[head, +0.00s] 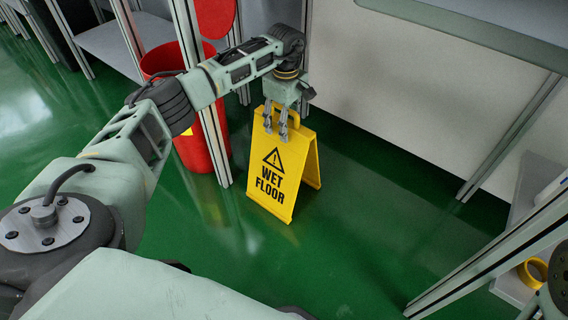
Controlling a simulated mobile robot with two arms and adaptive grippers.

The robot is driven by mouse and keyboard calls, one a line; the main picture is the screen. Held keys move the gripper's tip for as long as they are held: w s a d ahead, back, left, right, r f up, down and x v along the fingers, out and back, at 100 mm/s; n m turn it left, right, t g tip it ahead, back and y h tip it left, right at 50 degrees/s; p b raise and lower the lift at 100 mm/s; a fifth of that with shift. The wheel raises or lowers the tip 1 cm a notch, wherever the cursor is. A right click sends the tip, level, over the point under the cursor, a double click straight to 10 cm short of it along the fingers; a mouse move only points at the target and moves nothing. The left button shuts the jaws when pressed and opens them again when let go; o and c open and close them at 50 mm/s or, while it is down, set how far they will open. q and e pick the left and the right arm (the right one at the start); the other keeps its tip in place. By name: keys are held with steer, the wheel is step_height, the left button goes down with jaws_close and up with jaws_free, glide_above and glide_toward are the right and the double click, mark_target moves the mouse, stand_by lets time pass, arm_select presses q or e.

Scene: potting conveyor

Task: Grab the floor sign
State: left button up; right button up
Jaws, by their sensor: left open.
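The yellow floor sign (273,185) stands upright and spread like an A on the green floor, in the middle of the head view. Its front panel carries a black warning triangle and the words WET FLOOR. My left gripper (276,127) points down at the top of the sign. Its two fingers are apart and overlap the upper edge of the front panel, close to the handle (292,113). I cannot tell whether the fingers touch the sign. The gripper's body hides part of the sign's top. My right gripper is out of view.
A red bin (196,148) stands behind a metal post (214,146) left of the sign. A pale wall panel (400,90) and a frame leg (505,140) stand behind and to the right. A yellow ring-like object (531,273) lies at lower right. Floor (350,250) before the sign is clear.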

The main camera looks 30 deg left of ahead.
arm_select(q)
steer(key=shift+c, duration=0.2)
steer(key=shift+r, duration=0.1)
jaws_close()
stand_by(0.5)
